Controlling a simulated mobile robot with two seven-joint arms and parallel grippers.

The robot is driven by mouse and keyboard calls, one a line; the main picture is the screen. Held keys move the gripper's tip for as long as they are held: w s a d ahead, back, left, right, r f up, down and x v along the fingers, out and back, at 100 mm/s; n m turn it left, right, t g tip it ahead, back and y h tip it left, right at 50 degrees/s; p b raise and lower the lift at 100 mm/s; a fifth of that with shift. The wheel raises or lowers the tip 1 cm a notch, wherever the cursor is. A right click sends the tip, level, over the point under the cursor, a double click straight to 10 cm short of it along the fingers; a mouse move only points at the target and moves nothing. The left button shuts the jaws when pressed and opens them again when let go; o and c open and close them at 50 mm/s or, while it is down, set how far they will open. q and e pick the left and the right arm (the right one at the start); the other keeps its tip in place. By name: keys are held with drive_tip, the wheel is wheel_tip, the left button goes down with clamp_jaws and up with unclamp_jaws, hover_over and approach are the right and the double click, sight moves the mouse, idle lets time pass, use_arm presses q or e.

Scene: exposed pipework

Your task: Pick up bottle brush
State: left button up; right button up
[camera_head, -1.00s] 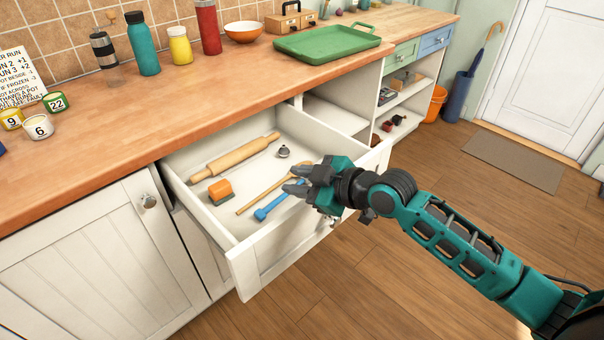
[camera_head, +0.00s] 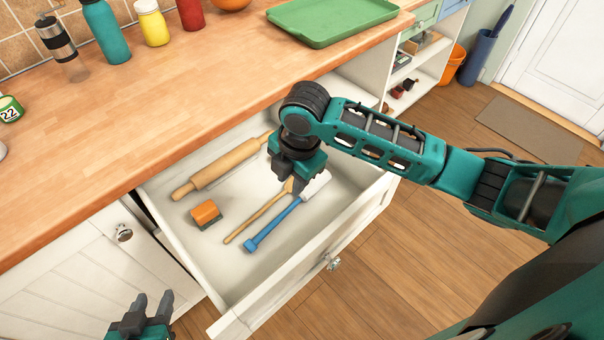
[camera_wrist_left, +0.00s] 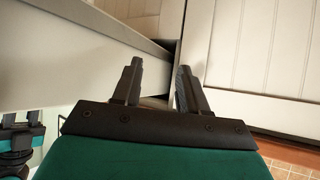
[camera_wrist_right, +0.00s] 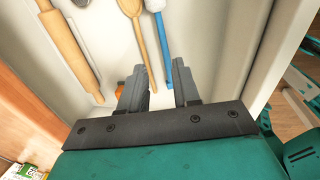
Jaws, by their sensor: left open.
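The bottle brush (camera_head: 272,225) has a blue handle and a white bristle end. It lies in the open drawer (camera_head: 258,272), beside a wooden spoon (camera_head: 256,215). My right gripper (camera_head: 290,186) points down over the drawer near the brush's bristle end and hides part of the spoon. In the right wrist view its fingers (camera_wrist_right: 157,82) are apart and empty, with the blue handle (camera_wrist_right: 162,48) showing beyond them; I cannot tell the height gap. My left gripper (camera_head: 153,298) is open and empty, low in front of the cabinet; the left wrist view (camera_wrist_left: 157,82) shows its spread fingers.
A rolling pin (camera_head: 222,165) and an orange-topped block (camera_head: 206,214) lie in the drawer. The wooden counter (camera_head: 120,150) is behind it, with bottles and a green tray (camera_head: 332,20). The drawer's front panel carries a knob (camera_head: 333,263).

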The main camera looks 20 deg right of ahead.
hover_over(291, 206)
drive_tip(key=s, duration=0.1)
wheel_tip(291, 206, down, 6)
drive_tip(key=shift+f, duration=0.15)
drive_tip(key=f, duration=0.4)
drive_tip(key=f+b, duration=0.1)
drive_tip(key=f, duration=0.1)
drive_tip(key=shift+w+f, duration=0.2)
drive_tip(key=shift+w, duration=0.2)
clamp_jaws()
